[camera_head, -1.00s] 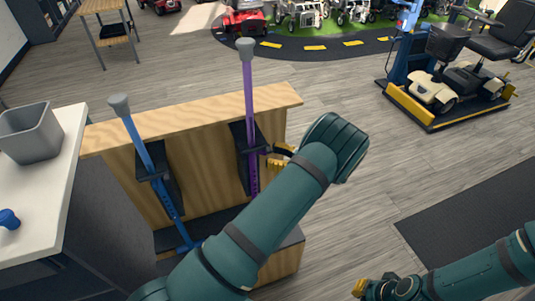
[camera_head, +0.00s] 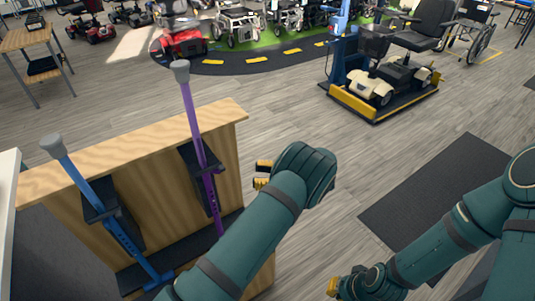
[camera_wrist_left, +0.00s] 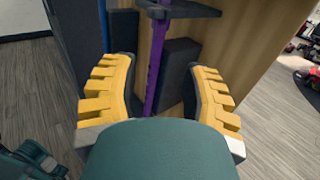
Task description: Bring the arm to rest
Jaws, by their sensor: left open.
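My left gripper (camera_head: 262,175) is open and empty, just right of the wooden cane stand (camera_head: 150,150), at the height of its upper part. In the left wrist view its yellow fingers (camera_wrist_left: 157,75) are spread wide, with the purple cane (camera_wrist_left: 158,50) beyond them and not held. In the head view the purple cane (camera_head: 193,115) stands upright in its black holder, apart from the fingers. My left forearm hides part of the stand's base. My right gripper (camera_head: 335,286) is low at the bottom edge; its fingertips are too small to tell open or shut.
A blue cane (camera_head: 85,180) stands in the stand's left holder. A white counter edge (camera_head: 8,200) is at far left. A mobility scooter (camera_head: 385,75) sits on a yellow-edged platform at the back right. Grey floor right of the stand is open, with a dark mat (camera_head: 430,195).

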